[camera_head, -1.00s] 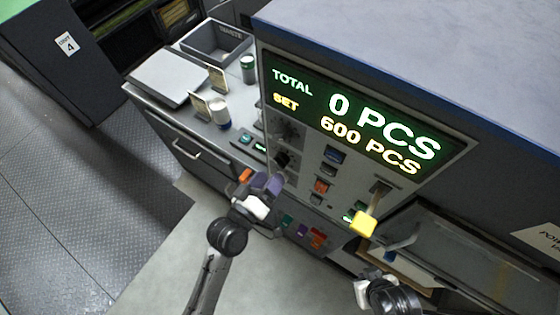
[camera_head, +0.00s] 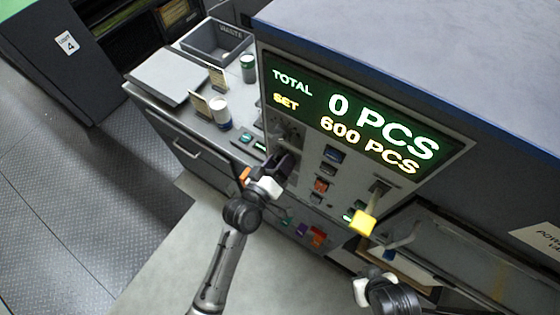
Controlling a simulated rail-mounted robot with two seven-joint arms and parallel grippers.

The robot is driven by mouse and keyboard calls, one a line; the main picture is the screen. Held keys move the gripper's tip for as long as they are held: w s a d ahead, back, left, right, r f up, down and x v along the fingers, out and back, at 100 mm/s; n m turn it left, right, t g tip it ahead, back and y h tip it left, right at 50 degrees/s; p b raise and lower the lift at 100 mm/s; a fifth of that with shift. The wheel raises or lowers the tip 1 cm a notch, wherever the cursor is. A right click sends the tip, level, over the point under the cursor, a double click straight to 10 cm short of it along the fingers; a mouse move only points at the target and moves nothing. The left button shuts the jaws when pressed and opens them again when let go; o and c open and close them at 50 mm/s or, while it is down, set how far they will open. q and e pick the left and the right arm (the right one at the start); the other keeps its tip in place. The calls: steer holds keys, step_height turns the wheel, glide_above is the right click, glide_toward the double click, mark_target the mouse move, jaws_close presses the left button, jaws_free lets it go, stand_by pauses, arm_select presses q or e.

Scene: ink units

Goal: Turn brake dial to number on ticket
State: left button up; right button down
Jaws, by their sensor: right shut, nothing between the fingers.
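The grey control panel (camera_head: 345,165) fills the middle of the head view, with a lit display (camera_head: 350,115) reading TOTAL 0 PCS and SET 600 PCS. A round grey dial (camera_head: 290,130) shows faintly at the panel's upper left; its marks are too small to read. My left gripper (camera_head: 284,167) is at the panel's left side, just below this dial, over the place of a dark knob. The knob is hidden, and I cannot tell whether the fingers touch it. My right gripper (camera_head: 364,286) is shut and empty at the lower right, below the panel. No ticket is readable.
A yellow-handled lever (camera_head: 363,224) sticks out of the panel between my grippers. Coloured buttons (camera_head: 321,186) sit left of it. An open tray (camera_head: 470,275) is at lower right.

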arm_select(q)
steer(key=c, duration=0.6)
steer(key=m+p, duration=0.1)
steer(key=m, duration=0.1)
steer(key=shift+m, duration=0.4)
steer(key=shift+c, duration=0.2)
steer(key=shift+a+m+p, duration=0.1)
steer(key=shift+m+p, duration=0.65)
steer(key=shift+m, duration=0.65)
steer(key=shift+f, duration=0.1)
steer(key=o, duration=0.9)
